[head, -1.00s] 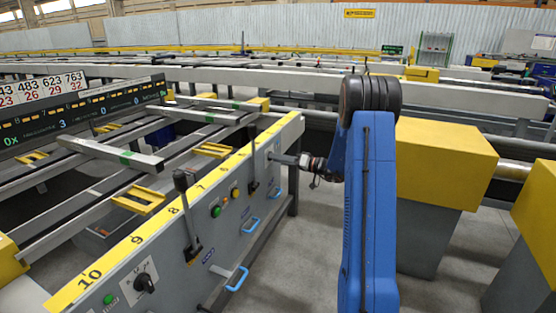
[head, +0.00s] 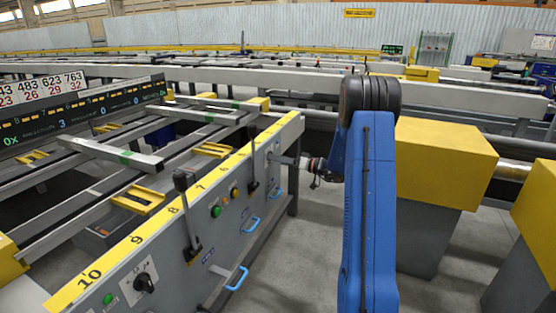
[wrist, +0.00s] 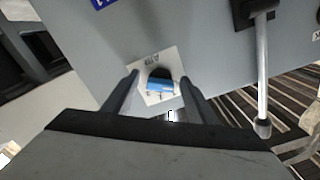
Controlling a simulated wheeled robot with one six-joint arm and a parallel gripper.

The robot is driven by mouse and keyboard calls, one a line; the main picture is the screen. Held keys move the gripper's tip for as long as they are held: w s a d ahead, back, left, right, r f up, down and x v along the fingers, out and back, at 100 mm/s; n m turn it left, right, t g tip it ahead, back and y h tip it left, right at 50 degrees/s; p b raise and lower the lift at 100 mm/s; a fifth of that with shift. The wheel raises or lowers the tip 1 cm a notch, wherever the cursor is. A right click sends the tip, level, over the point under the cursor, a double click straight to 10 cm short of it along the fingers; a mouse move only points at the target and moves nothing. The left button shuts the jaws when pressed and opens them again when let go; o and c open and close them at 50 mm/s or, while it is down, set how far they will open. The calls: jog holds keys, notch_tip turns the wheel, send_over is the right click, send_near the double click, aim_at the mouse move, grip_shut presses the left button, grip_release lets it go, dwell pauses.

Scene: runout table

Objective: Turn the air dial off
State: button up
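The air dial (wrist: 159,74) sits on a white plate (wrist: 146,97) marked "AIR" on the grey panel. In the wrist view its knob shows dark at the top with a light blue band below. My gripper (wrist: 160,82) faces the plate with one finger on each side of the knob. The fingers stand apart, and gaps show between them and the knob. In the head view my gripper (head: 281,159) is at the far end of the panel, close to its face, and the knob is too small to make out.
A black-knobbed lever (head: 253,165) stands close to the left of my gripper; its pale shaft (wrist: 262,75) shows at right in the wrist view. Another lever (head: 186,215), a green button (head: 215,211) and a rotary switch (head: 145,283) are nearer. Yellow-topped blocks (head: 445,160) stand right of my arm.

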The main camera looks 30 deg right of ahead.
jog(key=shift+r, duration=0.1)
jog(key=v, duration=1.7)
jog(key=shift+s+d, duration=0.15)
jog(key=shift+d, duration=0.05)
